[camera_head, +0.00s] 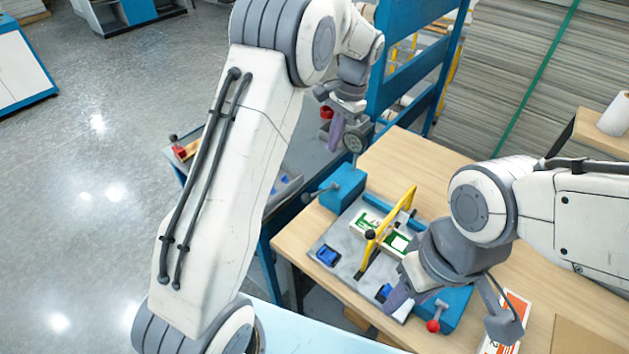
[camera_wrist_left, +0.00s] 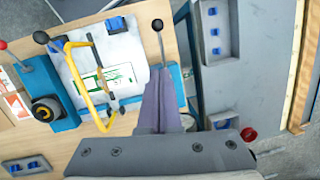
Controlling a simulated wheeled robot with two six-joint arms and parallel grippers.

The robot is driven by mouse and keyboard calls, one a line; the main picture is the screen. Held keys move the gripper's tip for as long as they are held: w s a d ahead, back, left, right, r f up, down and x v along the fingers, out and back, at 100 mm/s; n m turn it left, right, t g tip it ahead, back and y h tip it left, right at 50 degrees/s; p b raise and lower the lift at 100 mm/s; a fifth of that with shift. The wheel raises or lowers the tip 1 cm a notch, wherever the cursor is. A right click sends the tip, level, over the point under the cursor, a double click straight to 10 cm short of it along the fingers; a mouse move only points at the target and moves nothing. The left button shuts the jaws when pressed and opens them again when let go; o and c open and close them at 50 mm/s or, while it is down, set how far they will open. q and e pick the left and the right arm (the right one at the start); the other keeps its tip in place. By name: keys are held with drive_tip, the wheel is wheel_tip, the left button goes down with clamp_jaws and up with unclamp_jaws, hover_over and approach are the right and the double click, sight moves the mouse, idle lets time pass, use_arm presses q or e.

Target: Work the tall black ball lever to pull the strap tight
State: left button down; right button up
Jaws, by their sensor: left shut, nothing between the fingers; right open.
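A device on the wooden table has a grey plate (camera_head: 340,235) with a blue block at each end and a yellow handle (camera_head: 403,212). One black ball lever (camera_head: 306,198) sticks out from the far-left blue block (camera_head: 343,189); it also shows in the left wrist view (camera_wrist_left: 157,24). A second black ball (camera_head: 370,234) is beside the yellow handle, and shows in the left wrist view (camera_wrist_left: 41,37). My left gripper (camera_head: 335,142) is shut and empty above the far-left block. Its fingers (camera_wrist_left: 160,72) appear just below the first lever. My right gripper (camera_head: 450,318) is open over the near blue block. No strap is clearly discernible.
A red ball lever (camera_head: 433,325) stands by my right gripper. An orange-and-white card (camera_head: 513,310) lies to its right. Blue shelving (camera_head: 413,62) rises behind. A grey bench (camera_head: 305,160) is left of the table. Bare wood shows at the far side.

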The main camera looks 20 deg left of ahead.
use_arm(q)
drive_tip(key=shift+f, duration=0.1)
drive_tip(key=p, duration=0.3)
approach(311, 196)
drive_tip(key=w+f, duration=0.3)
drive_tip(key=shift+s+a+f+p, duration=0.25)
drive_tip(key=shift+s+f+p, duration=0.1)
drive_tip(key=shift+s+f, duration=0.2)
drive_tip(key=shift+s+a+f+p, duration=0.2)
drive_tip(key=shift+s+f+p, duration=0.15)
drive_tip(key=shift+s+f, duration=0.25)
drive_tip(key=shift+s+a+f, duration=0.25)
drive_tip(key=shift+s+f, duration=0.05)
drive_tip(key=shift+f, duration=0.3)
use_arm(e)
wheel_tip(311, 196, up, 5)
drive_tip(key=shift+f, duration=0.15)
use_arm(q)
drive_tip(key=shift+d, duration=0.1)
use_arm(e)
drive_tip(key=shift+f, duration=0.1)
